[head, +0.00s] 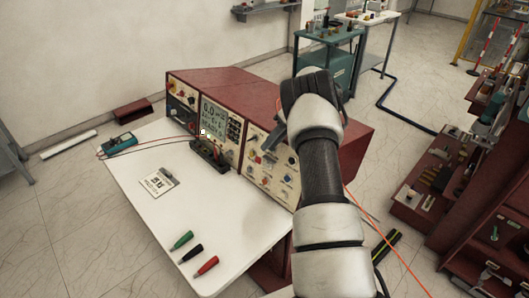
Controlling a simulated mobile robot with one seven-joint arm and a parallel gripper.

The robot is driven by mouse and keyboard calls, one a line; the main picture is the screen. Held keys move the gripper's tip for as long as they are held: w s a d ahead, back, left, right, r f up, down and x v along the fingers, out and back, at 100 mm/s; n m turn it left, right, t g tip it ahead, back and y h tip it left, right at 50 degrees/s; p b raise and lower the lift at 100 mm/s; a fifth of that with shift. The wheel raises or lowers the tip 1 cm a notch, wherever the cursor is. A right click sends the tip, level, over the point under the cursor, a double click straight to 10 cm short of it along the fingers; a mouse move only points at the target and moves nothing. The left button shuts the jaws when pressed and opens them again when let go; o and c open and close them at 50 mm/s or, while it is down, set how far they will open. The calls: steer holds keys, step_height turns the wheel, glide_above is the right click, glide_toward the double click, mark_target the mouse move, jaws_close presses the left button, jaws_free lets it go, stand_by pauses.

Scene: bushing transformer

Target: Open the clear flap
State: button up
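A dark red test console (215,82) stands at the back of a white worktop, with dials, a lit screen (213,118) and a right-hand control panel (268,168) on its front. I cannot clearly make out the clear flap at this size; my arm hides part of the right-hand panel.
A black terminal block (210,155) stands before the screen. A teal meter (120,143), a white label card (158,182) and green, black and red probes (192,248) lie on the white worktop (150,220). Cluttered red shelves (480,200) stand at the right.

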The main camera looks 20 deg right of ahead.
steer(key=v, duration=1.2)
steer(key=shift+r+b, duration=0.2)
steer(key=shift+b, duration=0.15)
steer(key=shift+d, duration=0.1)
